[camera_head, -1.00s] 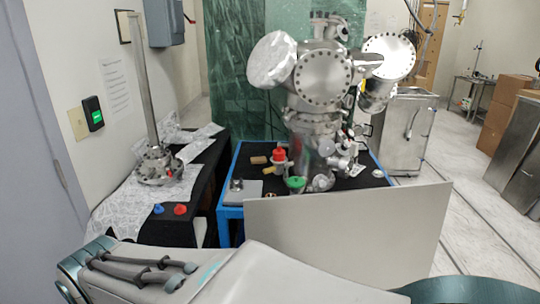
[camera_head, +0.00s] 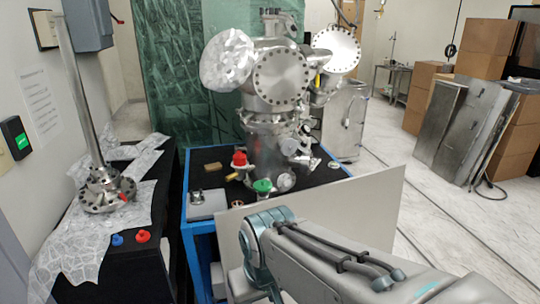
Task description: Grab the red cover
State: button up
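A small red cap (camera_head: 142,236) lies on the black-covered table at the left, beside a small blue cap (camera_head: 117,239). A larger red cover (camera_head: 240,159) sits on a fitting at the front of the steel vacuum chamber (camera_head: 277,85). I cannot tell which one the task names. My arm reaches in from the lower right, in front of the pale panel. My gripper is not visible, so its state and any hold are hidden.
A green cover (camera_head: 262,186) sits near the chamber's base on the blue-framed table (camera_head: 186,215). A pale upright panel (camera_head: 372,215) stands before that table. A flanged metal post (camera_head: 106,189) stands on the left table. Open floor (camera_head: 455,215) lies at the right.

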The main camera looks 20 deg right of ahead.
aim_at(240, 159)
jog(key=z, duration=0.35)
jog(key=i, duration=1)
